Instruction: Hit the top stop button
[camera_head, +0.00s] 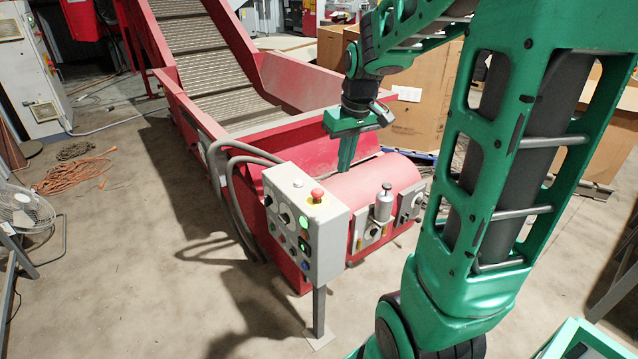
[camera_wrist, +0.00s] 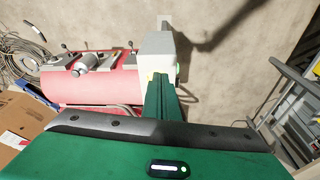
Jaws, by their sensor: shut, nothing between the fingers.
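The red stop button (camera_head: 317,194) sits on a yellow base on the top face of a grey control box (camera_head: 327,245) on a post. My gripper (camera_head: 344,172) points down with its green fingers together, to the right of the button and a little higher in the head view. A gap shows between fingertips and button there. In the wrist view my gripper (camera_wrist: 160,80) covers the button; the control box (camera_wrist: 158,45) shows beyond, with a bit of yellow beside the fingers.
Other buttons and lights (camera_head: 303,243) line the box's front face. A red drum (camera_head: 375,185) with clamps and a conveyor (camera_head: 220,85) stand behind it. Grey hoses (camera_head: 225,170) loop at its left. Cardboard boxes (camera_head: 415,125) stand behind my arm. Floor at the left front is clear.

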